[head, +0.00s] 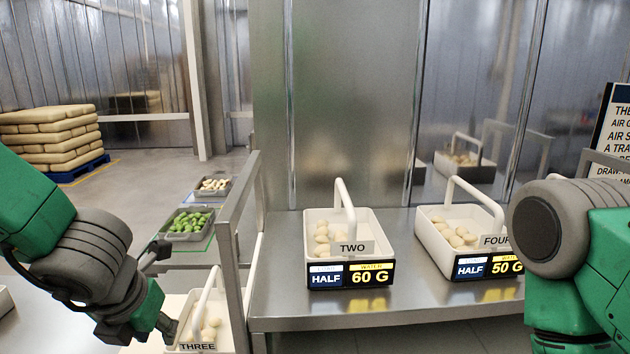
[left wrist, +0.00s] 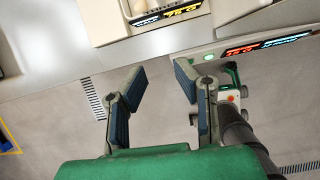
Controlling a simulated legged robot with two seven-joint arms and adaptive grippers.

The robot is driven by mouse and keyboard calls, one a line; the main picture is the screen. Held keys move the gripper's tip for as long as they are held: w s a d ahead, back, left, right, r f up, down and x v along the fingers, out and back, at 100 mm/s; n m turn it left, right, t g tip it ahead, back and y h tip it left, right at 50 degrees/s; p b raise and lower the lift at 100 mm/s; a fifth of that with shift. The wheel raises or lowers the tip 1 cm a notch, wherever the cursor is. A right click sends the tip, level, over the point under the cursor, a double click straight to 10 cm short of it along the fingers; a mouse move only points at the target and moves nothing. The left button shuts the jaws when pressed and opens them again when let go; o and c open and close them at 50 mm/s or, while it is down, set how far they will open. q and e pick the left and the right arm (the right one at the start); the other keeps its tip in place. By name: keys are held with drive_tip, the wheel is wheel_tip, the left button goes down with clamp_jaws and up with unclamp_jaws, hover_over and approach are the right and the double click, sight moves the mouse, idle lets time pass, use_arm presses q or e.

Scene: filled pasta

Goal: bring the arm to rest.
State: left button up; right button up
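My left gripper (head: 162,290) hangs at the lower left, beside the white basket marked THREE (head: 226,332). In the left wrist view its two fingers (left wrist: 158,88) are spread apart with nothing between them, pointing past a shelf edge over the floor. I cannot tell from the head view whether it touches the basket. My right arm (head: 570,250) fills the lower right; its gripper is out of view. The white baskets marked TWO (head: 311,246) and FOUR (head: 431,241) stand upright on the steel table, holding pale filled pasta.
The steel table (head: 350,318) has a metal post at its left edge, near my left gripper. Trays of green (head: 187,224) and pale pieces stand beyond it. Stacked sacks (head: 48,137) lie on a blue pallet at far left. A sign board (head: 612,130) stands at right.

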use_arm(q)
drive_tip(key=s+a+f+m+g+y+b, duration=0.1)
drive_tip(key=s+a+f+m+b, duration=0.2)
drive_tip(key=f+m, duration=0.65)
drive_tip(key=s+a+f+m+y+b, duration=0.1)
drive_tip(key=s+a+f+m+b, duration=0.2)
drive_tip(key=f+m, duration=0.7)
drive_tip(key=s+d+f+m+g+h+b, duration=0.2)
drive_tip(key=s+f+m+b, duration=0.3)
drive_tip(key=s+f+m, duration=1.1)
wheel_tip(320, 180, down, 4)
drive_tip(key=shift+s+r+m+g, duration=0.25)
drive_tip(key=shift+s+m+g, duration=0.1)
drive_tip(key=shift+m+g, duration=0.1)
use_arm(e)
wheel_tip(320, 180, down, 11)
drive_tip(key=shift+w+f, duration=0.15)
drive_tip(key=shift+w, duration=0.15)
use_arm(q)
drive_tip(key=shift+w, duration=0.15)
